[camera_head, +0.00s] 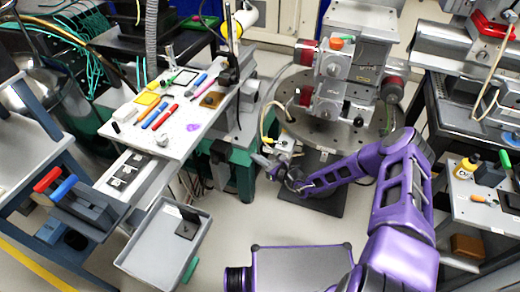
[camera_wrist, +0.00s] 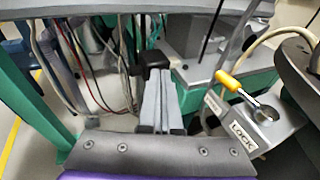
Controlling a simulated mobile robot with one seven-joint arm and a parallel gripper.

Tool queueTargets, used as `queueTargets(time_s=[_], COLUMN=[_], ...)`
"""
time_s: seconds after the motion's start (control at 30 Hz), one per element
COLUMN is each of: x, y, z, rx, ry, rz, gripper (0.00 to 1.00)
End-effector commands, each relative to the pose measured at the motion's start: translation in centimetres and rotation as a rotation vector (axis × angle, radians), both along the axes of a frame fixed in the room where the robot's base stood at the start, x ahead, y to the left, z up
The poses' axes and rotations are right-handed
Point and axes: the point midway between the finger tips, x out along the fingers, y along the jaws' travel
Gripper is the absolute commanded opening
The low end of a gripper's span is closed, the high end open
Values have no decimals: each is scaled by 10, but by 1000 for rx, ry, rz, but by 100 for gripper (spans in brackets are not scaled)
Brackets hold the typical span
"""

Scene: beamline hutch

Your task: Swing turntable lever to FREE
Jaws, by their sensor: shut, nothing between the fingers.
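The turntable (camera_head: 318,128) is a round grey plate on a dark base, carrying a stack of stages. Its lever has a yellow grip (camera_wrist: 228,81) and a metal arm running to a round pivot (camera_wrist: 265,113) on a grey block. The grip points up and left in the wrist view. A LOCK label (camera_wrist: 243,134) is on the block's near side; a second label, left of the lever, is unreadable. My gripper (camera_wrist: 160,80) is shut and empty, left of the lever and apart from it. In the head view my gripper (camera_head: 266,163) is beside the small lever block (camera_head: 284,146).
A cable (camera_wrist: 262,42) loops behind the lever. Loose wires (camera_wrist: 90,75) hang at left.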

Motion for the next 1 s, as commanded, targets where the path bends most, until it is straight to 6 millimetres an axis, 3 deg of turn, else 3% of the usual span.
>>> queueTargets(time_s=[0.1,0.3,1.0], x=[-21,-39,-47], y=[7,13,17], z=[6,8,6], rx=[3,1,-40], ry=[3,1,-12], rz=[0,0,47], gripper=[0,0,0])
